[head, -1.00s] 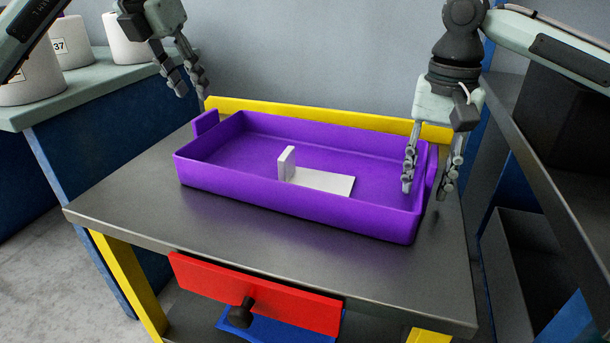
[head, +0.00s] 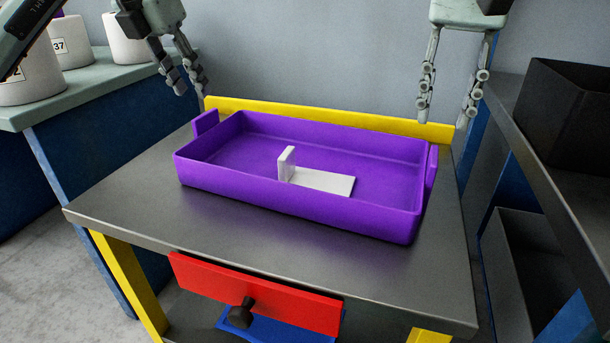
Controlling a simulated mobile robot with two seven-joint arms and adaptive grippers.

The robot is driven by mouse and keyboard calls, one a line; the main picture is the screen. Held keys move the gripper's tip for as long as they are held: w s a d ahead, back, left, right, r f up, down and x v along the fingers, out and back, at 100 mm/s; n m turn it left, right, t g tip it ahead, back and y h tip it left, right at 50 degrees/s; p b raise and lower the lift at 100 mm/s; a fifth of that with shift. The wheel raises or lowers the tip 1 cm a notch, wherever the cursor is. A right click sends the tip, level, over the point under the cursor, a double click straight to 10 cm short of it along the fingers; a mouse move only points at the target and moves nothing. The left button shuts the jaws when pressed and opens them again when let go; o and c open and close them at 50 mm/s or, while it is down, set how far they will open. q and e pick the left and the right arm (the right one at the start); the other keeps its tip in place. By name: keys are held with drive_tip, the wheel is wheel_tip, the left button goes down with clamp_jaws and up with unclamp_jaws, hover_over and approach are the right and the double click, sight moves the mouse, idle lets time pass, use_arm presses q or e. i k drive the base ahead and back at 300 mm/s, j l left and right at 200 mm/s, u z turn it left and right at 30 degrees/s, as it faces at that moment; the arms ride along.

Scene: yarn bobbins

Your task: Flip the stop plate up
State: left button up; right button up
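A white L-shaped piece stands in the purple tray (head: 300,209). It has a small upright plate (head: 286,164) at its left end and a flat plate (head: 325,182) lying on the tray floor. A yellow bar (head: 320,117) runs along the table's back edge behind the tray. I cannot tell for certain which part is the stop plate. My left gripper (head: 190,89) hangs at the upper left, fingers apart and empty, near the bar's left end. My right gripper (head: 442,121) hangs by the bar's right end, open and empty, pointing down.
The tray sits on a dark metal table (head: 180,223). A red drawer front (head: 255,292) with a black knob is below. White bobbins (head: 70,42) stand on a side bench at left. Dark shelving with a black bin (head: 560,115) is at right.

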sight(247, 294)
drive_tip(key=k+j, duration=0.25)
drive_tip(key=k, duration=0.2)
drive_tip(key=k+j, duration=0.25)
drive_tip(key=k, duration=0.25)
drive_tip(key=k+j, duration=0.25)
drive_tip(key=k, duration=0.2)
drive_tip(key=k+j, duration=0.25)
drive_tip(key=k, duration=0.25)
